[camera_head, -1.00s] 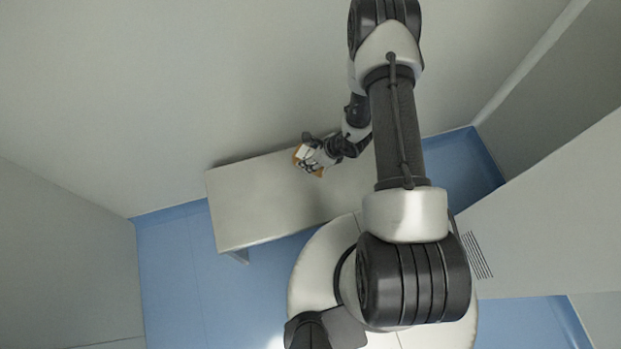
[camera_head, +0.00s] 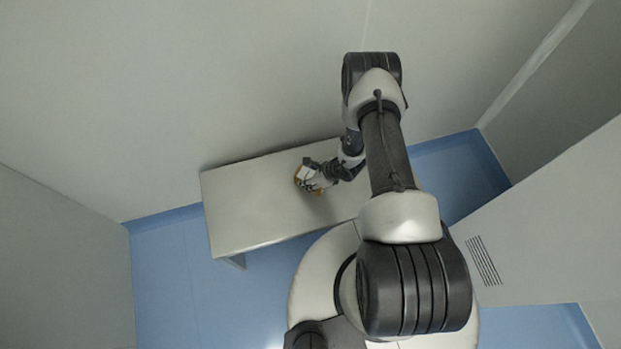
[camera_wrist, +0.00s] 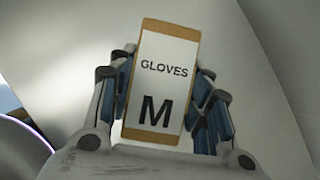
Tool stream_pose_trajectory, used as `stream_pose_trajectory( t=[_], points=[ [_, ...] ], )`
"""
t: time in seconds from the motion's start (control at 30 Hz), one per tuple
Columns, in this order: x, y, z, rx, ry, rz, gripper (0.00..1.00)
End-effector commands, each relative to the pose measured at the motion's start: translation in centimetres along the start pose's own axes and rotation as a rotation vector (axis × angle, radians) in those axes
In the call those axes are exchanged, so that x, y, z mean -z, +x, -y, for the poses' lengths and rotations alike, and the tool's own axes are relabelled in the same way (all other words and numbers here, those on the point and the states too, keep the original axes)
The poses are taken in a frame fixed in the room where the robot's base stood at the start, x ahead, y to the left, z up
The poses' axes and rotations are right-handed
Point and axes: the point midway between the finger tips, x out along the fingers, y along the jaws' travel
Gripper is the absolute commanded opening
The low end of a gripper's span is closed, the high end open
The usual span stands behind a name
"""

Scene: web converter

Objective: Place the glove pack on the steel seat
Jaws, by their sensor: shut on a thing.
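The glove pack (camera_wrist: 160,85) is a tan box with a white face lettered "GLOVES" and "M". In the wrist view it stands between the blue-padded fingers of my gripper (camera_wrist: 165,95), which is shut on it. In the head view, the pack (camera_head: 299,178) shows as a small orange-brown edge at my gripper (camera_head: 306,176). The steel seat (camera_head: 245,205) is a long pale grey bench along the back wall. My gripper and the pack are over its middle part. I cannot tell whether the pack touches the seat.
The seat top left of my gripper is bare. A wall (camera_head: 240,80) stands behind the seat. A panel with a slotted vent (camera_head: 484,260) is at the right. Blue floor (camera_head: 165,270) shows left of the seat.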

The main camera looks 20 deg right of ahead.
Motion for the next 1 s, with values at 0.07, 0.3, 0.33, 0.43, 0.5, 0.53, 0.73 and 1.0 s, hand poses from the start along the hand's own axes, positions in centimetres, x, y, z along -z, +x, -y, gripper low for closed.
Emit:
stream_pose_trajectory(
  t=[0.07, 0.3, 0.33, 0.43, 0.5, 0.53, 0.73, 1.0],
  points=[
    [-0.1, -0.1, 0.1, 0.001, 0.000, 0.001, 0.20],
    [0.0, 0.1, 0.1, 0.001, 0.000, 0.001, 0.48],
    [0.0, 0.1, 0.0, 0.000, 0.000, 0.001, 0.50],
    [0.0, 0.1, 0.0, 0.000, 0.000, 0.000, 0.57],
    [0.0, 0.1, 0.0, 0.000, 0.000, 0.001, 0.61],
    [0.0, 0.1, 0.0, 0.000, 0.000, 0.000, 0.63],
    [0.0, 0.1, 0.0, 0.000, 0.000, 0.001, 0.65],
    [-0.2, -0.9, 0.1, 0.001, 0.002, 0.000, 0.65]
  ],
)
